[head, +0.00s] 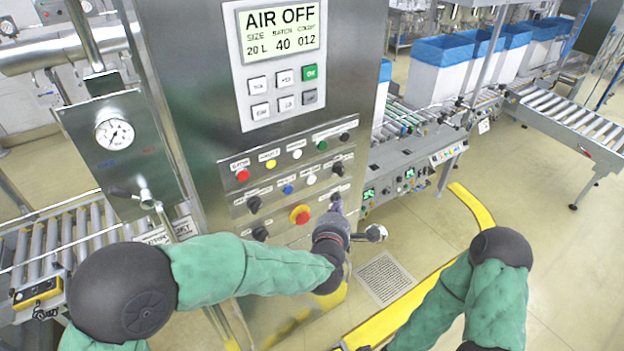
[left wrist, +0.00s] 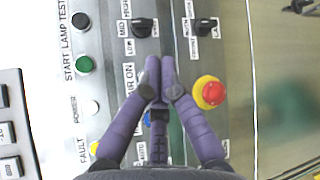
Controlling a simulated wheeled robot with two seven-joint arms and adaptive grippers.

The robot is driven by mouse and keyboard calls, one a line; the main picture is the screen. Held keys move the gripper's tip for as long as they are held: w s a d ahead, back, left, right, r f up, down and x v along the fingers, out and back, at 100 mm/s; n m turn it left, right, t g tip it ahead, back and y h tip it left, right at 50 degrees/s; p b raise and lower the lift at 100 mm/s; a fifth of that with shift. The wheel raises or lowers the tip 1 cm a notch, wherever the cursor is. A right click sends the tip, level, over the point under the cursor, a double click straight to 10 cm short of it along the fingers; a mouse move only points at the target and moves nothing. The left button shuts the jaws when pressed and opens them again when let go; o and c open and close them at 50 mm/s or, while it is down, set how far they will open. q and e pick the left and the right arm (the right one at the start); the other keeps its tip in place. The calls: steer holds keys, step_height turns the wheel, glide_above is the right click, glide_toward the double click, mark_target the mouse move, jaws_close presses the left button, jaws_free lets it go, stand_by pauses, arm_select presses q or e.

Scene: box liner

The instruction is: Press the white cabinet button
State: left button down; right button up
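Two white buttons show on the grey control panel in the head view: one in the top row (head: 297,154) between yellow and green, one in the second row (head: 311,180) right of a blue button. In the left wrist view the top-row one (left wrist: 92,107) is beside a label like "POWER"; the other is hidden behind my fingers. I cannot read "cabinet" on either. My right gripper is out of view.
A red emergency button on a yellow base (head: 299,214) is near the left gripper, with black selector knobs (head: 254,204) around it. A keypad display (head: 281,31) reading "AIR OFF" is above. A roller conveyor (head: 570,115) and blue-lined boxes (head: 437,75) stand right.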

mark_target(311, 180)
arm_select(q)
steer(key=w+a+b, duration=0.1)
steer(key=w+a, duration=0.4)
steer(key=w, duration=0.2)
stand_by(0.6)
steer(key=shift+a, duration=0.1)
steer(key=shift+w+f+b, duration=0.1)
steer(key=shift+b, duration=0.2)
stand_by(1.0)
steer(key=shift+w+a+b, duration=0.25)
steer(key=shift+w+b, duration=0.05)
steer(key=shift+b, duration=0.15)
